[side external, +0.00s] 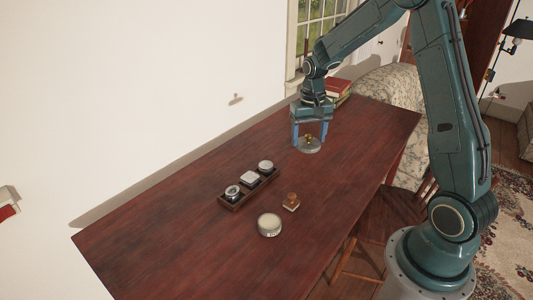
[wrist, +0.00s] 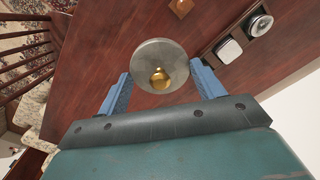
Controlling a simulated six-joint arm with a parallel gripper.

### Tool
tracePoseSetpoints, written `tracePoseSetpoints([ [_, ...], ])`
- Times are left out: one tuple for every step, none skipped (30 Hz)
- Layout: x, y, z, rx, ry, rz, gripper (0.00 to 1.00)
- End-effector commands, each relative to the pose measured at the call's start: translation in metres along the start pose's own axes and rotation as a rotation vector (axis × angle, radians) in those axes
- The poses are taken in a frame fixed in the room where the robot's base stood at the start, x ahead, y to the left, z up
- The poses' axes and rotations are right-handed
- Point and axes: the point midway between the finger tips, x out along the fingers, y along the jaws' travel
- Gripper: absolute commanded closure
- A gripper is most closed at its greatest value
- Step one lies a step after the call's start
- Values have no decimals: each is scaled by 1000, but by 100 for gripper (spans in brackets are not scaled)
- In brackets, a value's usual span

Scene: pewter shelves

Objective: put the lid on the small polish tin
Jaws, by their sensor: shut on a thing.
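My gripper (side external: 309,137) is shut on a round grey metal lid (side external: 309,146) with a brass knob on top. The lid also shows in the wrist view (wrist: 149,53), level between the two blue fingers. It seems to hang above the far right part of the table. A round, pale-topped tin (side external: 269,226) without a visible lid stands on the table, in front and to the left of my gripper. I cannot tell for sure that this is the small polish tin. It is out of sight in the wrist view.
A dark tray (side external: 234,206) holding small round and squarish containers lies toward the wall; part shows in the wrist view (wrist: 210,58). Stacked books (side external: 338,88) are behind my gripper. The table's left part is clear.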

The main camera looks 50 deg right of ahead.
Motion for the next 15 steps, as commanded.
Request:
tracePoseSetpoints([
  [6,-10,5,-23,-5,1,55],
  [10,-16,7,-35,-5,1,55],
  [14,-25,11,-53,-4,1,55],
  [18,-31,15,-67,-5,1,55],
  [22,-38,18,-81,-4,1,55],
  [28,-48,24,-102,-5,1,55],
  [32,-54,28,-117,-5,1,55],
  [36,-61,32,-133,-6,1,55],
  [42,-71,39,-155,-5,1,55],
  [46,-78,44,-172,-5,1,55],
  [50,-84,49,-188,-5,1,55],
  [56,-93,56,-209,-6,1,55],
  [60,-99,61,-225,-4,1,55],
  [64,-104,66,-239,-5,1,55],
  [68,-112,73,-259,-4,1,55],
])
